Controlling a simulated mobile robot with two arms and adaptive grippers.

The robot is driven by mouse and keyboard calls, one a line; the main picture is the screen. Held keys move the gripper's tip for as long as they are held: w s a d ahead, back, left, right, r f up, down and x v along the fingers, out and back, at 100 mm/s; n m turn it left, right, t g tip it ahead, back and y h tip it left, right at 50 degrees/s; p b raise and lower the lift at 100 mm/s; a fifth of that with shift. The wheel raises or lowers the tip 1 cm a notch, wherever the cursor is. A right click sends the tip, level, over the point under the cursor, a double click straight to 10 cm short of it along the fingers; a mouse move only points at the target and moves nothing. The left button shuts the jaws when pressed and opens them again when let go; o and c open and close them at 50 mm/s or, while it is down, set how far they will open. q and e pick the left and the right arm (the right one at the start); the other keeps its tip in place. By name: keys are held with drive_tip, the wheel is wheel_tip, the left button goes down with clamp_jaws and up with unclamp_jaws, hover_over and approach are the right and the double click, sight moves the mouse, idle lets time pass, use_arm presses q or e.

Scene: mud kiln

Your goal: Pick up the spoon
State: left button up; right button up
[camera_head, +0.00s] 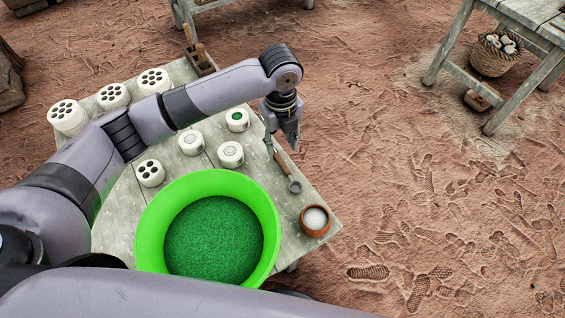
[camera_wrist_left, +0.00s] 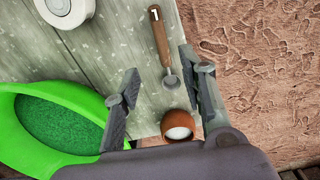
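The spoon has a brown wooden handle and a grey metal bowl, and lies flat near the table's right edge. In the head view the spoon (camera_head: 283,168) is just below my left gripper (camera_head: 281,150), which points down above the handle. In the left wrist view the spoon (camera_wrist_left: 160,38) runs upward from the gap between the fingers of my left gripper (camera_wrist_left: 161,72). The fingers are apart, one on each side of the spoon, and nothing is held. My right gripper is outside both views.
A bright green basin (camera_head: 149,225) with green contents stands at the table's front. A small brown pot (camera_head: 315,231) with white contents stands near the spoon's bowl. Several white cylindrical pieces, including one with a green centre (camera_head: 237,120), and a wooden tool holder (camera_head: 200,66) are farther back.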

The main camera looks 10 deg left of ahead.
sight(282, 163)
use_arm(q)
wheel_tip(282, 163, down, 3)
drive_tip(key=shift+w+f, duration=0.1)
drive_tip(key=shift+f, duration=0.3)
wheel_tip(282, 163, down, 5)
drive_tip(key=shift+d+p, duration=0.15)
drive_tip(key=shift+p, duration=0.2)
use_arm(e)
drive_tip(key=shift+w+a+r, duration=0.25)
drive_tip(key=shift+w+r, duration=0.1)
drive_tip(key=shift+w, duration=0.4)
use_arm(q)
drive_tip(key=shift+c, duration=0.2)
drive_tip(key=shift+c, duration=1.3)
clamp_jaws()
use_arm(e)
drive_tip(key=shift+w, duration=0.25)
